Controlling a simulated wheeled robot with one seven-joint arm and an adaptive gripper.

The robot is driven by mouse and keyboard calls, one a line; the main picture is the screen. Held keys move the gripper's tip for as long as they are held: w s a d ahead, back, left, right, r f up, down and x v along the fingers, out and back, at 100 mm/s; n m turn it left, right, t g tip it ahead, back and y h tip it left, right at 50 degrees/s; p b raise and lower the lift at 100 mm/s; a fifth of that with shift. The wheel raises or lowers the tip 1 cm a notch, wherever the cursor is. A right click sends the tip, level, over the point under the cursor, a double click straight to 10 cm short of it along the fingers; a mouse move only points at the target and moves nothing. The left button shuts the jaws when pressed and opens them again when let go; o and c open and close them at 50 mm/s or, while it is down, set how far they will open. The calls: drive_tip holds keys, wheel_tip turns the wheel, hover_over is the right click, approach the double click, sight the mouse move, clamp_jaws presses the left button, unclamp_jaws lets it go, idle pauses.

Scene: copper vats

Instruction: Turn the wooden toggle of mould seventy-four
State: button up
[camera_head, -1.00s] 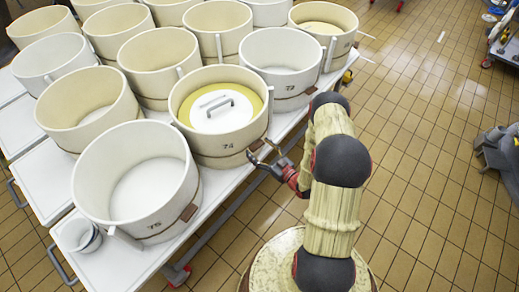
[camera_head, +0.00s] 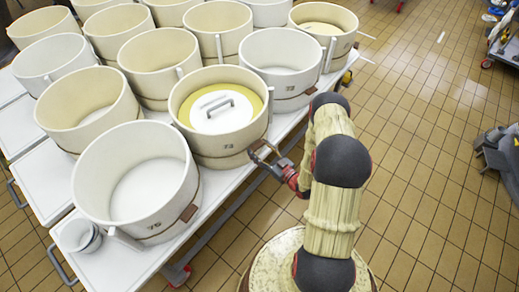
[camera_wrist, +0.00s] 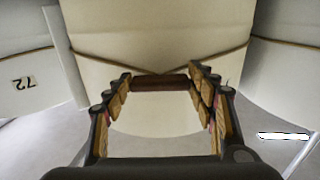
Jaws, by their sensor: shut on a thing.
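Mould seventy-four (camera_head: 208,142) is a cream round tub with a yellow inside and a white handled lid (camera_head: 222,111) set down in it. It stands at the table's near edge. In the wrist view its pale wall (camera_wrist: 150,40) fills the middle, with a cord crossing it in a shallow V. The dark brown wooden toggle (camera_wrist: 160,83) lies level where the cords meet. My gripper (camera_wrist: 160,80) is shut on the toggle, one fingertip at each end. In the head view my gripper (camera_head: 262,151) is at the mould's right side, and the toggle is too small to make out.
Several more tubs fill the table behind. The tiled floor (camera_head: 430,180) on the right is mostly free.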

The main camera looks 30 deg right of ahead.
drive_tip(key=shift+m, duration=0.3)
drive_tip(key=shift+a+r+m+p, duration=0.1)
drive_tip(key=shift+m+p, duration=0.3)
drive_tip(key=shift+m, duration=3.9)
drive_tip(key=shift+a+r+m+p, duration=0.1)
drive_tip(key=shift+m+p, duration=0.25)
drive_tip(key=shift+m, duration=3.95)
drive_tip(key=o, duration=1.2)
drive_tip(key=shift+c, duration=0.2)
drive_tip(key=shift+s, duration=0.15)
drive_tip(key=v, duration=1.2)
